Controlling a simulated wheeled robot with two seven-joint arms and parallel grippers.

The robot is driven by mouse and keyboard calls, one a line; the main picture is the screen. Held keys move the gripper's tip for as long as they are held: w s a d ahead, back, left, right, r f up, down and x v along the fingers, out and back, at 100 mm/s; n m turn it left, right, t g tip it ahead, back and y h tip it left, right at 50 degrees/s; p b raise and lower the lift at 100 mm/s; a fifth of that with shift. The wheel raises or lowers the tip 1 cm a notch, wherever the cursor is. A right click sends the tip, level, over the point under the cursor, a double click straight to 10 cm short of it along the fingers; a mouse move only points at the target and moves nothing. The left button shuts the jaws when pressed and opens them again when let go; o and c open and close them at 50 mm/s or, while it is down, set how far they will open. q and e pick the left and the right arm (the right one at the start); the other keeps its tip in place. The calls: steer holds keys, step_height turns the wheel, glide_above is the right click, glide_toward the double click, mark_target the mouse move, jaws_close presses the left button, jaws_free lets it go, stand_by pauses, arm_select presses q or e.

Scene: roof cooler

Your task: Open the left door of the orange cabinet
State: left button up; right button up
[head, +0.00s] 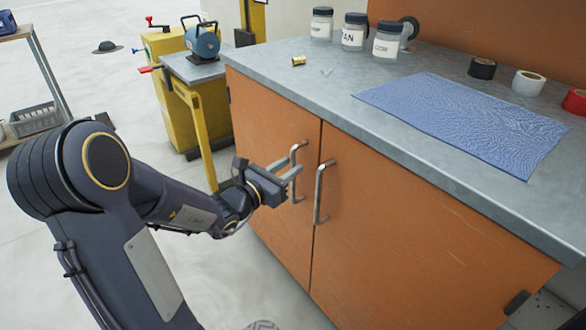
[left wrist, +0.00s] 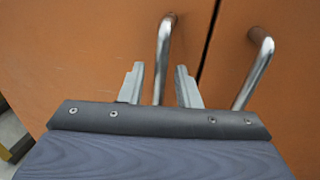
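The orange cabinet has a left door (head: 268,125) and a right door (head: 410,225), both flush and closed. The left door's metal bar handle (head: 297,152) stands upright near the seam. My left gripper (head: 289,174) is at this handle. In the left wrist view the two fingers of my left gripper (left wrist: 160,84) are open, one on each side of the left handle (left wrist: 163,55), with a gap showing on both sides. The handle's lower end is hidden behind the gripper in that view. My right gripper is not in view.
The right door's handle (head: 320,190) is close beside, and also shows in the left wrist view (left wrist: 256,70). The grey countertop (head: 285,85) above holds jars, tape rolls and a blue mat (head: 465,120). A yellow workbench (head: 205,120) stands behind left. Floor before the left door looks clear.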

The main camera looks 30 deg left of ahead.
arm_select(q)
steer(key=shift+w+d, duration=0.25)
steer(key=shift+w, duration=0.85)
steer(key=shift+c, duration=0.2)
jaws_close()
